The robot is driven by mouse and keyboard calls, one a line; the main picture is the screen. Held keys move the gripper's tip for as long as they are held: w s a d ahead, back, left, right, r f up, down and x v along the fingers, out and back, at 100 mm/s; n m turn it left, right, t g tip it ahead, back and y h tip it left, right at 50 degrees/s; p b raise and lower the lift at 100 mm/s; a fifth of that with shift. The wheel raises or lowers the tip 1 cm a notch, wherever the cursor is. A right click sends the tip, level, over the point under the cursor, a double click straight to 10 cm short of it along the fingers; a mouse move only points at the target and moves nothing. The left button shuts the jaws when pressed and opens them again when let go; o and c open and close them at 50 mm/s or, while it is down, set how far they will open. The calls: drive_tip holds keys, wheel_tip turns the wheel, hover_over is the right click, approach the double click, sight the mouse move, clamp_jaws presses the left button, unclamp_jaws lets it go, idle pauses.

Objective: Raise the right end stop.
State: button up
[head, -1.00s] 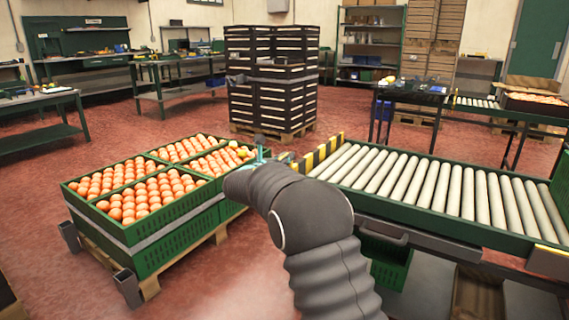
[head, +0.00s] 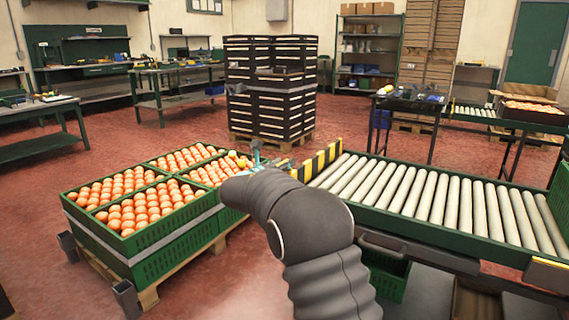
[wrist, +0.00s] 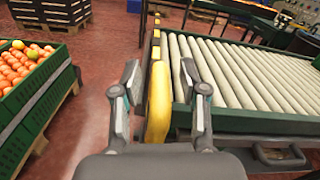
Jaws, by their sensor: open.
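A yellow-and-black striped end stop (head: 318,160) stands along the left end of the roller conveyor (head: 440,190). In the wrist view this striped bar (wrist: 158,100) runs away from me, its rounded yellow near end lying between my fingers in the picture. My gripper (wrist: 160,72) is open, one finger to each side of the bar, with nothing held. I cannot tell how far the fingers are from the bar in depth. In the head view my gripper (head: 257,157) is mostly hidden behind my own arm, just left of the striped bar.
Green crates of oranges (head: 150,205) stand on a pallet to the left. A stack of black crates (head: 270,90) stands behind. A green crate (head: 388,272) is under the conveyor. A second conveyor (head: 475,112) with an orange-filled box is at the back right. Red floor lies open between.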

drive_tip(key=v, duration=1.1)
drive_tip(key=shift+s, duration=0.1)
